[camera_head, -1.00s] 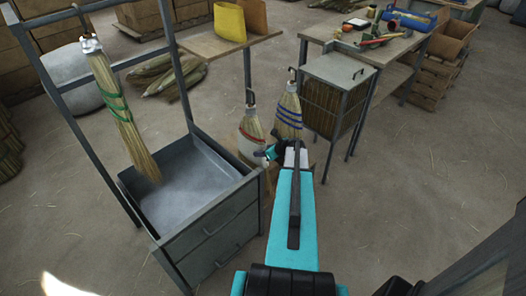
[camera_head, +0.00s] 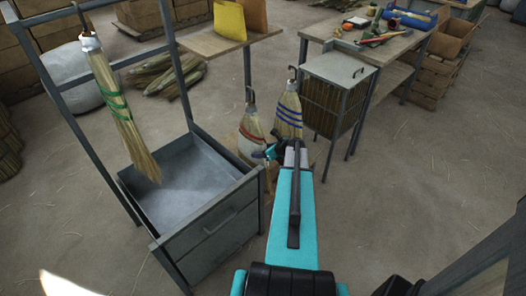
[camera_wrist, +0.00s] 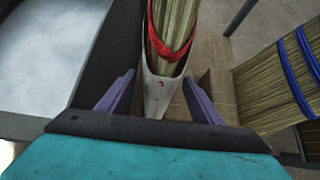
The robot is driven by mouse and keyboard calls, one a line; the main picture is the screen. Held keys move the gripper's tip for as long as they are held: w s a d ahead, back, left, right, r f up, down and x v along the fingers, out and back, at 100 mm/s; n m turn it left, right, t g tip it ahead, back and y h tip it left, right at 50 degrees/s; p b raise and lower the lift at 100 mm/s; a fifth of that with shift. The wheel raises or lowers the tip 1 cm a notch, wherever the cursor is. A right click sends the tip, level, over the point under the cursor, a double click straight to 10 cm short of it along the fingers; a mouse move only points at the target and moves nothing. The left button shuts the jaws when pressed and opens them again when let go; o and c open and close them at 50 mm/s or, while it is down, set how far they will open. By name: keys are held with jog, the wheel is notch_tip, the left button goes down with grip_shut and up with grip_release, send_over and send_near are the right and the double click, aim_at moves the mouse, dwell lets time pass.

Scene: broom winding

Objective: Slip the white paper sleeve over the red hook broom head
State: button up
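The white paper sleeve (camera_head: 246,150) is around the head just below the red bands. In the wrist view, the straw with its red bands (camera_wrist: 176,40) rises out of the sleeve (camera_wrist: 158,92). My gripper (camera_wrist: 158,80) is open, its two purple fingers on either side of the sleeve. In the head view, my gripper (camera_head: 268,153) partly hides the sleeve's lower part.
A broom with green bands (camera_head: 120,110) hangs at the left over a grey metal bin (camera_head: 213,212). A tool table (camera_head: 375,48) stands behind right.

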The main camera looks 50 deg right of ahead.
dwell(0.3)
jog(key=b+v, duration=0.1)
jog(key=v, duration=1.2)
jog(key=shift+s+r, duration=0.25)
jog(key=shift+s+a, duration=0.1)
dwell(0.4)
